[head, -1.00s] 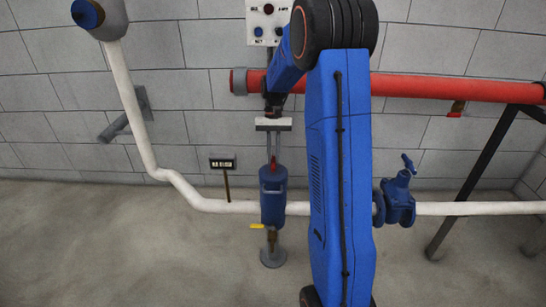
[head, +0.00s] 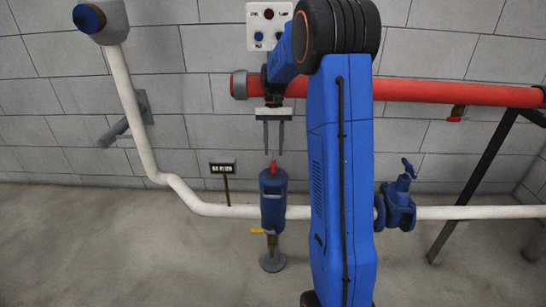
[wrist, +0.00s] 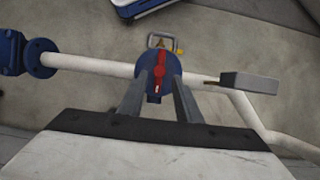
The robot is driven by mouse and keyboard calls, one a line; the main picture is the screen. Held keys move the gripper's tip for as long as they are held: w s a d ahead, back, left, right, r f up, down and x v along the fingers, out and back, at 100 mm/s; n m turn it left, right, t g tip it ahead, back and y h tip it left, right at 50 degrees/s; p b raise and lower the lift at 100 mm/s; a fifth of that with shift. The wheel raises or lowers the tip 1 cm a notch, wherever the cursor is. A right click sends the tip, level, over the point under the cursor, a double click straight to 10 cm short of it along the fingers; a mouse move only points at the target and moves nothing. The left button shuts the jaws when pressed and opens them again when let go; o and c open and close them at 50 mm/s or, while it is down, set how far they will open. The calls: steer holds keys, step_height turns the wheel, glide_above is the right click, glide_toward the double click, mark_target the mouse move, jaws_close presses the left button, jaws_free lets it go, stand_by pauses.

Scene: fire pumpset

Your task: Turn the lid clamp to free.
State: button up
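The lid clamp (head: 274,164) is a small red piece on top of the blue strainer-like pot (head: 273,200) set in the white pipe. In the wrist view the red clamp (wrist: 158,68) lies as a narrow bar across the round blue lid, its long side running up and down the picture. My gripper (head: 273,151) points down above the clamp, with its two fingers apart and a small gap between their tips and the clamp. In the wrist view the gripper's fingers (wrist: 157,82) frame the clamp from both sides. Nothing is held.
A white pipe (head: 450,212) runs through the pot, with a blue valve (head: 400,200) to the right. A small gauge box (head: 222,166) stands at left. A red pipe (head: 430,91) and a switch panel (head: 269,27) are behind. A yellow handle (head: 257,230) sits low on the pot.

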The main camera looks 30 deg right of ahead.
steer(key=shift+v, duration=1.2)
